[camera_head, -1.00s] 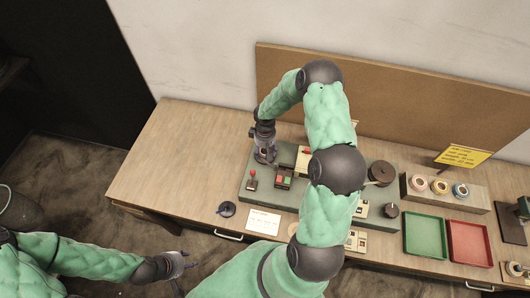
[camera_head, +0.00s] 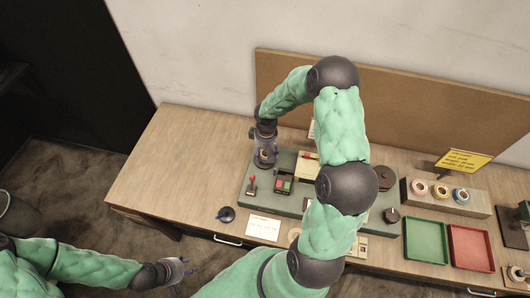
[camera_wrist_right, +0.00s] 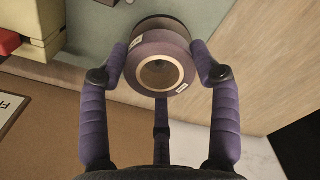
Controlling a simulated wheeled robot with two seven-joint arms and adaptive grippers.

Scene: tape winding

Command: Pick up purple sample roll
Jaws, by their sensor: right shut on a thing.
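The purple sample roll (camera_wrist_right: 160,62), a wide ring with a pale inner rim and small white labels, is between the fingers of my right gripper (camera_wrist_right: 160,64) in the right wrist view. The fingers are shut on its sides. In the head view my right gripper (camera_head: 265,156) points down at the left end of the grey-green machine base (camera_head: 318,200); the roll is hard to make out there. My left gripper (camera_head: 188,268) is low in the head view, in front of the table, with its fingers apart and nothing between them.
A red lever (camera_head: 252,181) and a button box (camera_head: 284,183) stand close to my right gripper. A green tray (camera_head: 424,258), a red tray (camera_head: 470,250) and a rack with several rolls (camera_head: 466,207) are to the right. The left tabletop (camera_head: 180,150) is clear.

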